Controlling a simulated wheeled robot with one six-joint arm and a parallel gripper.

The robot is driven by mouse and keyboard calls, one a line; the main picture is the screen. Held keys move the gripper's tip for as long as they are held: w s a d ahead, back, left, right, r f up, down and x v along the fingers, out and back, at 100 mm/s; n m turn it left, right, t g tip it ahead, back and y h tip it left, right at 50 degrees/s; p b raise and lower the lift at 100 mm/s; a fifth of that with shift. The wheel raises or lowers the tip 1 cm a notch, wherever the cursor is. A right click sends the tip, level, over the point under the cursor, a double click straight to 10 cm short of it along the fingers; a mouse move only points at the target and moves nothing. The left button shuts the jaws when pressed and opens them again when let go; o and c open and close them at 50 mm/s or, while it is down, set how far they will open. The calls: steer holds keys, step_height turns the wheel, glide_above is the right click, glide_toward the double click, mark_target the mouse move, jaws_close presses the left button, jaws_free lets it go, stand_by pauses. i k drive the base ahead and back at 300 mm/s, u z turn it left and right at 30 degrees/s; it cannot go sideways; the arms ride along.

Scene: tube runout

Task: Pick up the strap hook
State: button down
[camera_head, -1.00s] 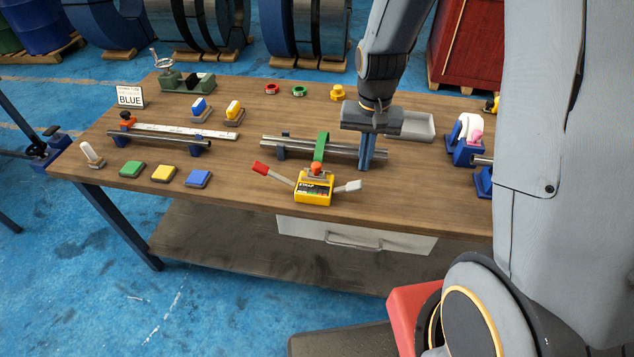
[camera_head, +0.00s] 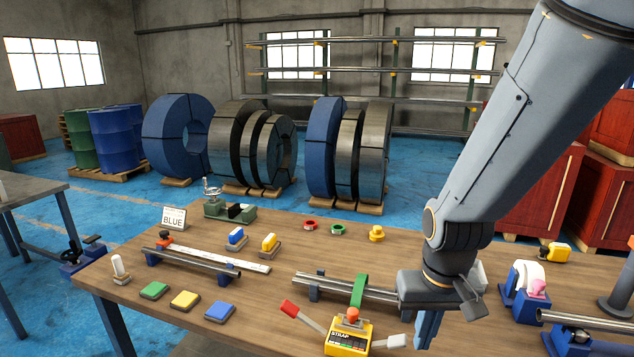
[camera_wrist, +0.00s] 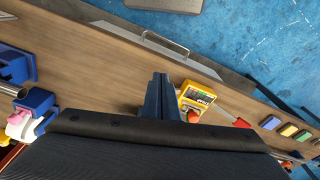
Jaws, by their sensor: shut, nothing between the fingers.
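A green strap (camera_head: 360,291) loops over the steel tubes (camera_head: 330,285) at the table's middle. Below it is a yellow box marked STRAP (camera_head: 346,338), with an orange-red knob (camera_head: 352,315), a red-ended lever and a white-ended lever (camera_head: 397,341). I cannot tell for sure which part is the strap hook. My gripper (camera_head: 426,340) points down, shut and empty, just right of the white lever end and apart from the green strap. Its body hides the tubes' right end. In the wrist view my gripper (camera_wrist: 158,78) shows beside the yellow box (camera_wrist: 198,98).
Left of the box lie blue (camera_head: 220,312), yellow (camera_head: 185,300) and green (camera_head: 153,290) pads. A second tube rack (camera_head: 190,262) stands behind them. A blue holder with a white roll (camera_head: 527,280) is on the right. The table's front edge is close to the box.

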mark_target(353, 313)
steer(key=z, duration=1.1)
steer(key=k, duration=0.65)
steer(key=u, duration=1.1)
steer(key=i, duration=0.5)
